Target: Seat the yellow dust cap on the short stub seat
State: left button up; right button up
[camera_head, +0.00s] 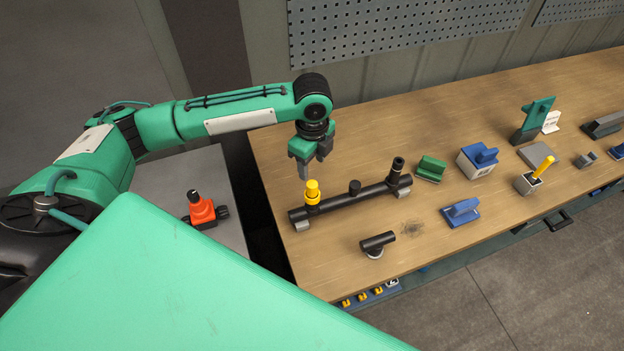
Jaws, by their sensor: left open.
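The yellow dust cap (312,191) sits upright on the left end of a black pipe manifold (333,202) on the wooden bench. A taller black stub (398,166) stands at the right end. My left gripper (313,169) is open and points down, just above and behind the cap. It appears empty; whether a finger touches the cap is hard to tell. My right gripper is not in view.
A black tee fitting (378,242) lies in front of the manifold. Green (431,168) and blue (461,211) blocks stand to the right, with a yellow-handled tool in a holder (529,183). An orange fitting (201,211) rests on the grey side table. Bench front left is clear.

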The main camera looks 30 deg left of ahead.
pick_arm(q)
notch_tip(320, 180, up, 4)
jog(key=shift+f+b, duration=0.15)
jog(key=shift+b, duration=0.15)
dwell(0.4)
